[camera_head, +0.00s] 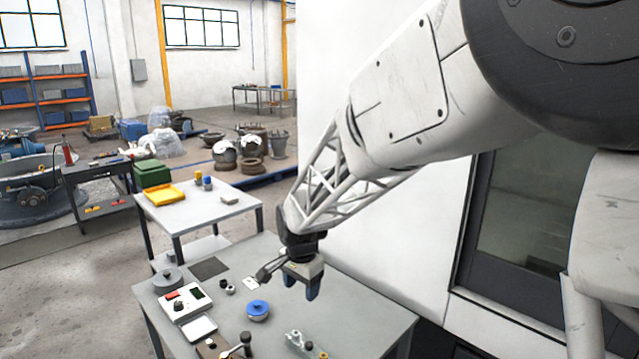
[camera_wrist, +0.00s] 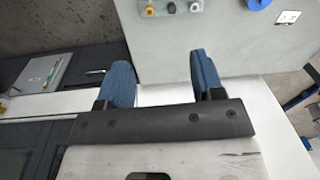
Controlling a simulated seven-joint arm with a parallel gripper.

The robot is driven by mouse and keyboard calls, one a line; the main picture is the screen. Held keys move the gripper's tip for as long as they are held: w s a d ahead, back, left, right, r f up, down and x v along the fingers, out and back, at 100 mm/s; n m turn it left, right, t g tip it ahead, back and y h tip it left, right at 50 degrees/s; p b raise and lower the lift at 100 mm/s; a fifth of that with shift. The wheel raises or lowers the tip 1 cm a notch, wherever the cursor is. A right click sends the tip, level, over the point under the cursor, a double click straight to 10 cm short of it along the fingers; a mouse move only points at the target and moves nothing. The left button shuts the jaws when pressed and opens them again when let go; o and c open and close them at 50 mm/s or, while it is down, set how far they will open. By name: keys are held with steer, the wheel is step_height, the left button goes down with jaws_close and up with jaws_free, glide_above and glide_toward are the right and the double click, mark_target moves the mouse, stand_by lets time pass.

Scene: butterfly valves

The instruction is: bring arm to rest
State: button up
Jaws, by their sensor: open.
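My arm reaches in from the upper right in the head view. My gripper (camera_head: 302,284) hangs above the grey work table (camera_head: 362,312) near its back right side. Its two blue fingers also show in the wrist view (camera_wrist: 163,82), spread apart with nothing between them. A blue round knob (camera_head: 258,310) sits on the table, left of and below the gripper in the head view. The fingers look clear of everything on the table.
A white box with a red display (camera_head: 180,302), a grey round part (camera_head: 168,280) and a fitting block (camera_head: 304,345) stand on the table. A second table (camera_head: 225,207) with a yellow tray (camera_head: 165,194) is behind. A white wall (camera_head: 400,235) rises close on the right.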

steer(key=s+d+r+n+t, duration=0.1)
steer(key=s+d+r+n, duration=0.1)
steer(key=s+d+r, duration=0.45)
steer(key=s+d+r+n, duration=0.2)
steer(key=s+d+r, duration=0.1)
steer(key=s+d, duration=0.55)
steer(key=s+d+n, duration=0.1)
steer(key=s+d, duration=0.3)
steer(key=s, duration=0.4)
steer(key=s+d+n, duration=0.2)
steer(key=s+d, duration=0.1)
steer(key=s, duration=0.6)
steer(key=shift+s+d+r+n+t, duration=0.2)
steer(key=shift+s+d+n+t, duration=0.1)
steer(key=shift+d+t, duration=0.1)
